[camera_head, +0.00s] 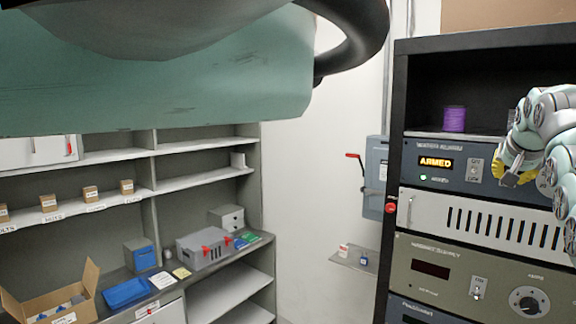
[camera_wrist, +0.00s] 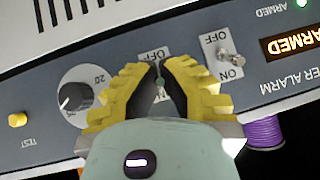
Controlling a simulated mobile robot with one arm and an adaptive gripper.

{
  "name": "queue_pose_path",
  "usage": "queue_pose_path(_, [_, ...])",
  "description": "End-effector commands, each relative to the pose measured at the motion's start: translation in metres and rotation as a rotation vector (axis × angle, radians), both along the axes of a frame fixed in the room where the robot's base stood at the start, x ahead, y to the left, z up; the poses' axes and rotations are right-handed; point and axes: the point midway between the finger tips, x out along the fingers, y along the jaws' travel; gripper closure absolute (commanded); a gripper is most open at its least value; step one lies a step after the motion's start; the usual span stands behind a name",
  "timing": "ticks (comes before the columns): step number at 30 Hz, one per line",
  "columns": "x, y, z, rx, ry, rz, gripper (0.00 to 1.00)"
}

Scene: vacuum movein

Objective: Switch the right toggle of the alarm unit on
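The alarm unit (camera_head: 440,165) is a dark blue-grey panel in the black rack, with an amber ARMED display and a lit green lamp. Its left toggle (camera_head: 474,168) shows uncovered beside the display. In the wrist view the panel appears upside down; the left toggle (camera_wrist: 230,58) there leans toward its ON label. The right toggle (camera_wrist: 159,82) lies between my gripper's yellow fingers (camera_wrist: 159,66), near an OFF label; its lean is partly hidden. The fingertips are close together around it; I cannot tell whether they touch it. In the head view my gripper (camera_head: 506,170) hides the right toggle.
A dark knob (camera_wrist: 75,96) and a yellow test button (camera_wrist: 17,120) sit beside the right toggle. A purple spool (camera_head: 454,119) stands on the shelf above the unit. A vented panel (camera_head: 480,218) and another unit with a knob (camera_head: 528,301) lie below.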

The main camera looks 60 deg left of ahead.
Motion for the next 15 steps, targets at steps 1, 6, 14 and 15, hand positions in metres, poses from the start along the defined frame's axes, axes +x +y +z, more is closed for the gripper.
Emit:
queue_pose_path(1, [-0.0020,0.0023,0.0015,-0.008,0.021,0.005,1.00])
queue_pose_path(6, [-0.0021,0.0027,0.0023,-0.019,0.059,0.007,1.00])
queue_pose_path(14, [-0.0018,0.0031,0.0022,-0.033,0.102,0.007,1.00])
queue_pose_path(15, [-0.0017,0.0030,0.0024,-0.034,0.107,0.008,1.00])
